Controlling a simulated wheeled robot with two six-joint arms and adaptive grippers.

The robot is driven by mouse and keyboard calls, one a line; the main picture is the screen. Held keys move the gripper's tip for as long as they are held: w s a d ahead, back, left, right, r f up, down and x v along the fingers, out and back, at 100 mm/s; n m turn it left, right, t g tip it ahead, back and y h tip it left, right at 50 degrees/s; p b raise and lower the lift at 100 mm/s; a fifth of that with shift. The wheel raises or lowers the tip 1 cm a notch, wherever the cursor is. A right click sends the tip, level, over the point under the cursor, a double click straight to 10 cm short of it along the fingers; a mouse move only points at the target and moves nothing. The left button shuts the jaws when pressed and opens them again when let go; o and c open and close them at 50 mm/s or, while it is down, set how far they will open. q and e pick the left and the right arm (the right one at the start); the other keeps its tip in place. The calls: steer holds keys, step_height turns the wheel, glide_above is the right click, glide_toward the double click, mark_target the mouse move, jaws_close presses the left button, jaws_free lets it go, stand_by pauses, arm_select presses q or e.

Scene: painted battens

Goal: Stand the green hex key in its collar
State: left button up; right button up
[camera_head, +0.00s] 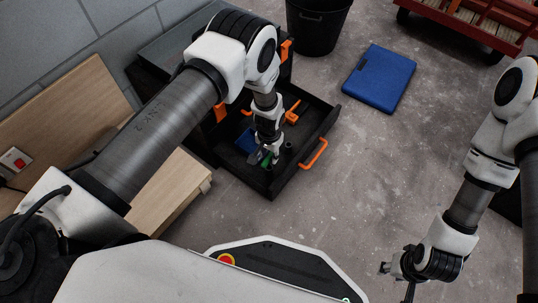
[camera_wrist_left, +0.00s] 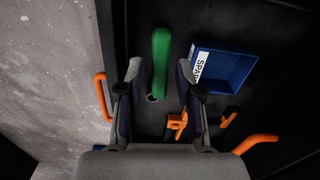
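The green hex key (camera_wrist_left: 160,60) is in the drawer, between the two fingers of my left gripper (camera_wrist_left: 158,82). Gaps show on both sides of the key, so the gripper is open. In the head view the gripper (camera_head: 264,158) is low in the drawer and mostly hides the green key (camera_head: 267,161). A round collar rim (camera_wrist_left: 152,98) shows at the key's lower end in the wrist view; I cannot tell whether the key is inside it. A dark round collar-like piece (camera_head: 289,146) stands right of the gripper. My right gripper (camera_head: 397,280) is far from the drawer; its fingers are unclear.
The black drawer (camera_head: 322,128) is pulled out, with an orange handle (camera_head: 315,154). A blue bin (camera_wrist_left: 222,68) and orange pieces (camera_wrist_left: 177,122) lie inside it. A blue case (camera_head: 379,78) lies on the floor by a black bucket (camera_head: 318,25).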

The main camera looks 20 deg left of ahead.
arm_select(q)
step_height(320, 180, down, 6)
steer(key=shift+r+b, duration=0.2)
steer(key=shift+b, duration=1)
steer(key=shift+r, duration=0.1)
jaws_close()
steer(key=c, duration=0.7)
jaws_free()
steer(key=shift+r, duration=0.1)
jaws_close()
steer(key=shift+r+p, duration=6.4)
steer(key=shift+r, duration=0.55)
